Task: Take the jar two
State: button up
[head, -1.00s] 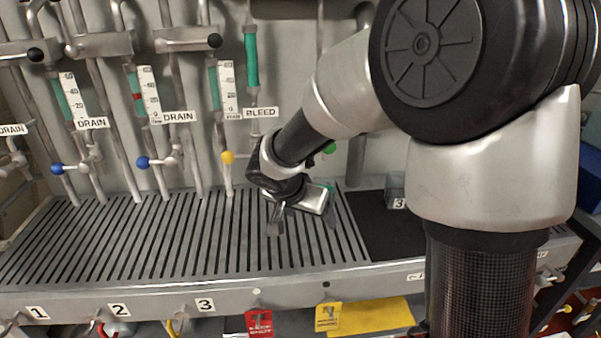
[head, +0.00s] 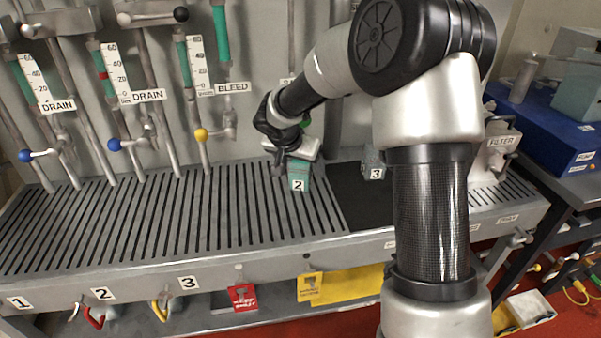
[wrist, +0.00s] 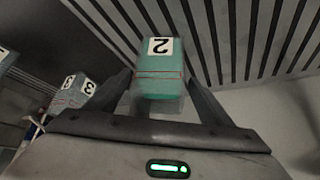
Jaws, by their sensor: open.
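Jar two, a small jar with a green upper part and a white "2" label (head: 298,184), stands on the slatted grate near its right end. In the wrist view the jar (wrist: 160,75) sits between the two fingers of my gripper (wrist: 160,95). The fingers are open, one on each side of it, and I cannot tell whether either touches it. In the head view my gripper (head: 286,165) is at the jar from behind and to the left, partly covering its top. Jar three, labelled "3" (head: 374,165), stands to the right on the dark mat; it also shows in the wrist view (wrist: 72,95).
The slatted grate (head: 150,220) is clear to the left. Pipes with a yellow-knobbed valve (head: 202,135) rise behind it. A dark mat (head: 350,195) lies to the right. A filter unit (head: 495,150) stands further right. Red and yellow tags (head: 243,296) hang at the front edge.

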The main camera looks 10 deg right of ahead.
jog(key=shift+w+d+f, duration=0.25)
jog(key=shift+w+f, duration=0.15)
jog(key=shift+f, duration=0.1)
jog(key=c, duration=1.6)
jog(key=shift+b, duration=0.5)
